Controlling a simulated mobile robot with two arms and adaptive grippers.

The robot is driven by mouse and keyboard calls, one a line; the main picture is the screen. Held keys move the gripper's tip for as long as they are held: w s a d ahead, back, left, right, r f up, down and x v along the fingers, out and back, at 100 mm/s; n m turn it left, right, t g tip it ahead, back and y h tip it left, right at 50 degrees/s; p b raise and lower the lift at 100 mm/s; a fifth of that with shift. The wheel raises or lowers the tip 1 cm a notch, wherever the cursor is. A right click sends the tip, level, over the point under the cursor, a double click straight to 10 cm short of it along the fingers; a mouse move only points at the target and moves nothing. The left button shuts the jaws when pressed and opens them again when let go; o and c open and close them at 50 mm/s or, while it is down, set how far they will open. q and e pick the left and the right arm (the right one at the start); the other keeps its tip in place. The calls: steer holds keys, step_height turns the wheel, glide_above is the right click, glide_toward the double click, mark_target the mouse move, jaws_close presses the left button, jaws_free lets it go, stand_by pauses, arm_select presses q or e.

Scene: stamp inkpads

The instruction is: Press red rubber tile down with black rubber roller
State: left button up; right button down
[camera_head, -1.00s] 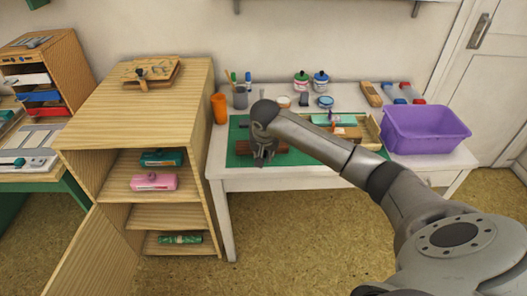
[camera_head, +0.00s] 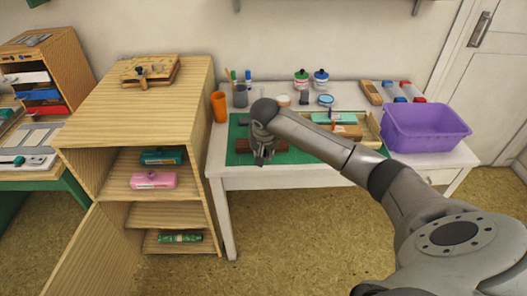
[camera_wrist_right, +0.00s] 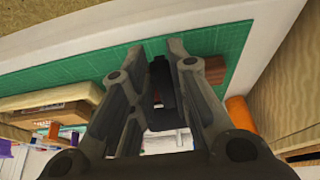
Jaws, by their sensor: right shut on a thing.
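My right gripper (camera_head: 262,158) is low over the green mat on the white table; in the wrist view its fingers (camera_wrist_right: 158,48) point down to the mat. It is shut on a dark, narrow thing (camera_wrist_right: 158,72), which looks like the black rubber roller; its roller end is mostly hidden. A reddish-brown block (camera_head: 243,146) lies on the mat just left of the gripper, and its end shows beside a finger in the wrist view (camera_wrist_right: 215,70). I cannot make out a red rubber tile; the gripper may hide it. My left gripper is out of view.
The green mat (camera_head: 300,156) has free room in front. A wooden tray (camera_head: 372,128) and purple bin (camera_head: 427,128) stand right, an orange cup (camera_head: 219,107) left. Jars and inkpads line the back. A wooden cabinet (camera_head: 140,95) stands left of the table.

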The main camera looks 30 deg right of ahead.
steer(key=shift+f+b, duration=0.4)
steer(key=shift+f, duration=0.05)
stand_by(0.3)
steer(key=shift+s+f, duration=0.1)
stand_by(0.7)
step_height(320, 180, up, 7)
steer(key=p, duration=0.4)
stand_by(0.6)
stand_by(0.6)
